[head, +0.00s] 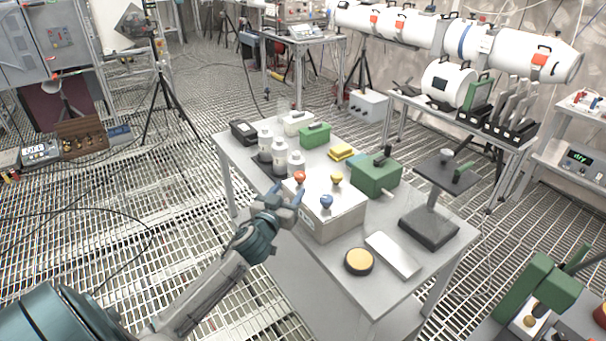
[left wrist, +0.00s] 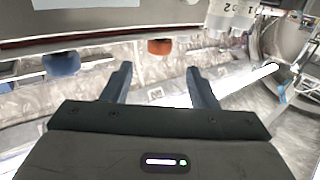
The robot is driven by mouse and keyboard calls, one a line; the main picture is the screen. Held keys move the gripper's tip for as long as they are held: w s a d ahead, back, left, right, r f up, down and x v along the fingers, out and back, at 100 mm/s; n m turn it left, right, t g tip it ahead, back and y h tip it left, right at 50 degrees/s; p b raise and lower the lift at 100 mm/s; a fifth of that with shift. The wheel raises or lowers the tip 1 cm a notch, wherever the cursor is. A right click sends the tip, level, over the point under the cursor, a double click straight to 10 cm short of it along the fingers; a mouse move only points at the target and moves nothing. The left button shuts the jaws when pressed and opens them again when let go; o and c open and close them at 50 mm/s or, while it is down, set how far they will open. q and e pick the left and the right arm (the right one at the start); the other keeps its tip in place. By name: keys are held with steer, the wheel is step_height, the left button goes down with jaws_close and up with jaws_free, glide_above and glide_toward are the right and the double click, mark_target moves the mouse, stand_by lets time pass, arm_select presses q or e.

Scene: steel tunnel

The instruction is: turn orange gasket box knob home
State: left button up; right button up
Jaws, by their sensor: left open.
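The gasket box (head: 338,222) is a pale metal box on the grey table, with orange, yellow and blue knobs on its top. The orange knob (head: 300,176) is at its far left corner; it also shows in the left wrist view (left wrist: 160,46). The blue knob (head: 326,201) is at the near side and shows in the left wrist view (left wrist: 60,63). The yellow knob (head: 336,177) is behind. My left gripper (head: 290,189) is open and empty, just short of the orange knob, which appears beyond and between its fingers. My right gripper is not in view.
White bottles (head: 280,154) stand just behind the orange knob's corner. A green box (head: 376,175) and a dark stand (head: 428,228) are to the right. A yellow-topped disc (head: 359,261) and a pale metal block (head: 393,255) lie in front. Open grating floor lies left of the table.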

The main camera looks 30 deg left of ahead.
mark_target(298, 178)
arm_select(q)
steer(key=w+p, duration=0.1)
steer(key=w, duration=0.2)
steer(key=w+a+p, duration=0.1)
steer(key=w, duration=0.3)
steer(key=shift+w+a+r, duration=0.1)
steer(key=shift+w+a, duration=0.25)
steer(key=shift+w, duration=0.55)
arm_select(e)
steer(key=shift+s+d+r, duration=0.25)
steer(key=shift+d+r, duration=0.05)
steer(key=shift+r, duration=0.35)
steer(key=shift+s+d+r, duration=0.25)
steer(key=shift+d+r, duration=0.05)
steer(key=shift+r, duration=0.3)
arm_select(q)
steer(key=shift+c, duration=0.2)
